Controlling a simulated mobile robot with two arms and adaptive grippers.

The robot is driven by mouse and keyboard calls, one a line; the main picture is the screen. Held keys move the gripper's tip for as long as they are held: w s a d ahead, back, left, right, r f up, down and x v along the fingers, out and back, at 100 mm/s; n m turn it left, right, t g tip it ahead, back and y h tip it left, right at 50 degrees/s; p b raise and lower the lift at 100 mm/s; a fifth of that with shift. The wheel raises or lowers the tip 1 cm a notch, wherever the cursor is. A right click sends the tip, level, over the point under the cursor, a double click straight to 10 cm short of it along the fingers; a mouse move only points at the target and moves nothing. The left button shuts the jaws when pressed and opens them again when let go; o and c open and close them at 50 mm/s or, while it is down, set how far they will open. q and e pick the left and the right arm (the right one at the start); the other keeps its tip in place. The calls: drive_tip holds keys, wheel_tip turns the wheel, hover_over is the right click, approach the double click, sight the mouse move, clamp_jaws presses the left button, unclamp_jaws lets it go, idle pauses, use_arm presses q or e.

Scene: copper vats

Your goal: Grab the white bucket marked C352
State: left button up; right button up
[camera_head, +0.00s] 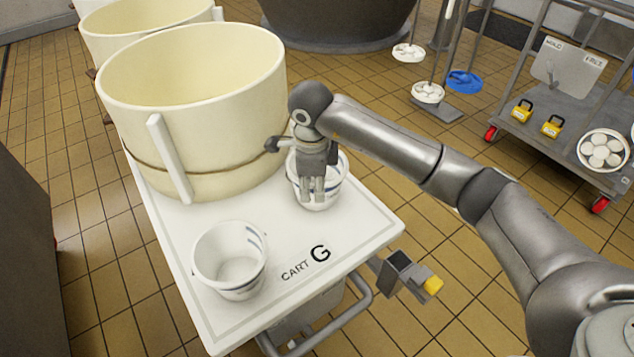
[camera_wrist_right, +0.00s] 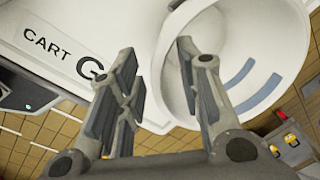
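Two small white buckets with blue stripes stand on the white cart (camera_head: 225,335) lettered CART G. The far bucket (camera_head: 337,186) is partly hidden by my right gripper (camera_head: 314,190). The near bucket (camera_head: 225,268) stands at the cart's front left and looks empty. No C352 mark is readable on either. In the right wrist view, my right gripper (camera_wrist_right: 157,55) has its fingers apart at the rim of a white bucket (camera_wrist_right: 265,40). One finger overlaps the bucket's opening and the other is outside it. I cannot tell whether they touch it. My left gripper is not in view.
A large cream vat (camera_head: 200,100) with an upright white handle fills the cart's back, close beside the right gripper. Another vat (camera_head: 140,20) stands behind. At right, a grey trolley (camera_head: 570,125) holds yellow padlocks and a bowl of white pieces.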

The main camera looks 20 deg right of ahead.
sight(317, 208)
drive_tip(key=shift+w+d+f, duration=0.15)
drive_tip(key=shift+f, duration=0.55)
drive_tip(key=shift+d+f+b, duration=0.25)
drive_tip(key=shift+f, duration=0.35)
drive_tip(key=shift+d+f+b, duration=0.2)
drive_tip(key=shift+d+f, duration=0.05)
drive_tip(key=shift+f, duration=0.35)
drive_tip(key=shift+w+f, duration=0.3)
drive_tip(key=shift+f, duration=0.65)
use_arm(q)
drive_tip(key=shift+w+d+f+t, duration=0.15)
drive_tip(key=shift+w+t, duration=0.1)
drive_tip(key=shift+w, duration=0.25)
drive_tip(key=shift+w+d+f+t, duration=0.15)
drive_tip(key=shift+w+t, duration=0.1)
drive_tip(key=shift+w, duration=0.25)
use_arm(e)
drive_tip(key=shift+r, duration=0.1)
clamp_jaws()
